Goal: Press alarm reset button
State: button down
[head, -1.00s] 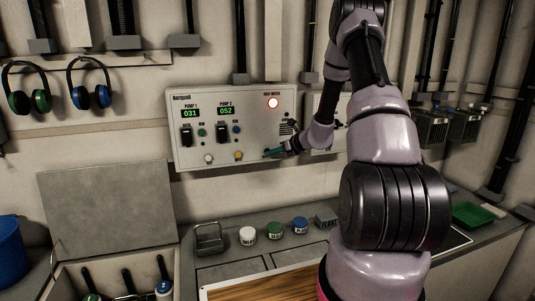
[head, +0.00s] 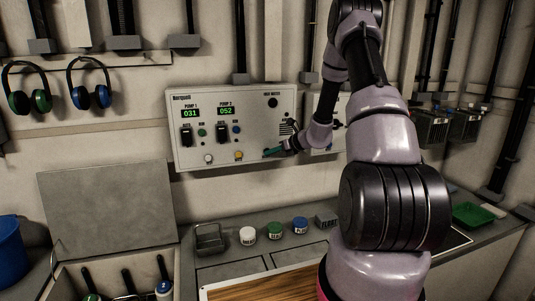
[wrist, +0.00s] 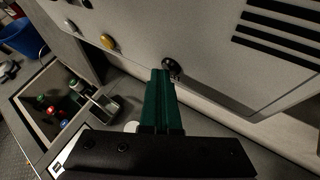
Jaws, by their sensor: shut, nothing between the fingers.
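The pale control panel (head: 255,112) is on the wall, with a dark lamp (head: 272,102) under a label that seems to read high water. My gripper (head: 268,153) is at the panel's lower right, its green fingers shut and empty. In the wrist view the fingertips (wrist: 160,73) are right beside a dark round button (wrist: 172,66) on the panel face, partly covering it. I cannot read its label, nor tell whether the tips are touching it. In the head view my gripper hides this button.
A yellow button (head: 239,155) and a white button (head: 208,158) are to the left on the panel's lower row. Black switches (head: 187,135) and green displays (head: 190,113) are above. Several small jars (head: 274,230) stand on the counter below. An open bin (wrist: 62,105) holds tools.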

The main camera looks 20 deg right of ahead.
jog(key=shift+s, duration=0.85)
jog(key=shift+s, duration=2.5)
